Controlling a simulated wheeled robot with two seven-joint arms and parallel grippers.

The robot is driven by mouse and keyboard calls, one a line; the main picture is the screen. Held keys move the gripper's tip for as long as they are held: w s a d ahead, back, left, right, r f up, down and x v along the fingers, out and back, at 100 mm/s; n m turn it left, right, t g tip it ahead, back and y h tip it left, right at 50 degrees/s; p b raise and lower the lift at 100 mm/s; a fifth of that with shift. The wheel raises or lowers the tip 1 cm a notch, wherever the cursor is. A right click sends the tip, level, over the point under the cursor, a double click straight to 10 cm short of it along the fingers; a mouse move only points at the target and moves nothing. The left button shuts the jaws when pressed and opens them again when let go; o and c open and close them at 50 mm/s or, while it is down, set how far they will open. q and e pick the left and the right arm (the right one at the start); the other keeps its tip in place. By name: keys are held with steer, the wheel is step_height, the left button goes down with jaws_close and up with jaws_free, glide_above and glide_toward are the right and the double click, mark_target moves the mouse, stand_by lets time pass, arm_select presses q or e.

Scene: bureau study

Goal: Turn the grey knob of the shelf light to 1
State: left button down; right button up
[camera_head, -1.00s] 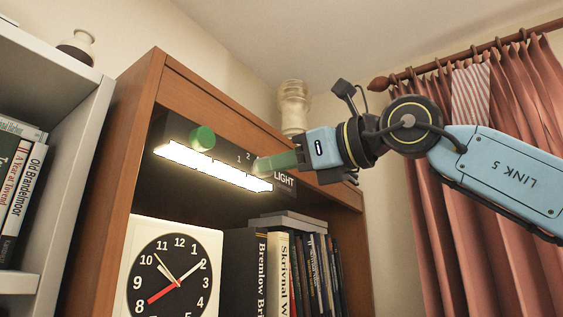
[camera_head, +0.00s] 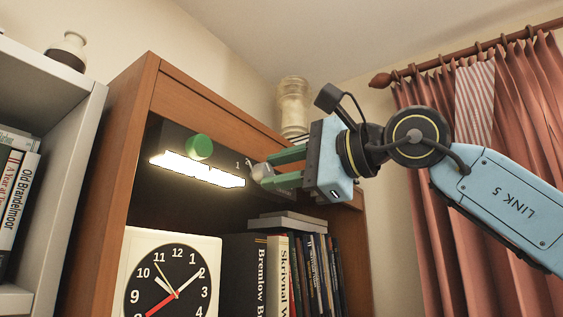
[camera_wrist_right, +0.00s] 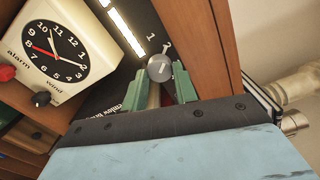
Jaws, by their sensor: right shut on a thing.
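The shelf light is a dark panel with a lit white bar (camera_head: 197,169) under the bookcase top. Its grey knob (camera_head: 261,172) is at the panel's right, below the numerals 1 and 2. In the right wrist view the round grey knob (camera_wrist_right: 159,68) shows a pale mark, but I cannot tell which numeral it points at. My right gripper (camera_head: 270,168) has its green fingers shut on the knob, one on each side. It covers part of the panel's right end and its lettering. My left gripper is not in view.
A white clock (camera_head: 213,247) and several books (camera_head: 283,270) stand on the shelf below. The bookcase side (camera_head: 110,180) is at left. A pale vase (camera_head: 293,105) stands on top, close behind my gripper.

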steer(key=n+p, duration=0.2)
steer(key=n, duration=0.3)
steer(key=shift+n, duration=0.3)
stand_by(0.4)
steer(key=o, duration=1)
steer(key=shift+c, duration=0.2)
steer(key=b+v, duration=0.3)
steer(key=v, duration=1)
steer(key=shift+s+d+b, duration=0.2)
steer(key=shift+b, duration=0.2)
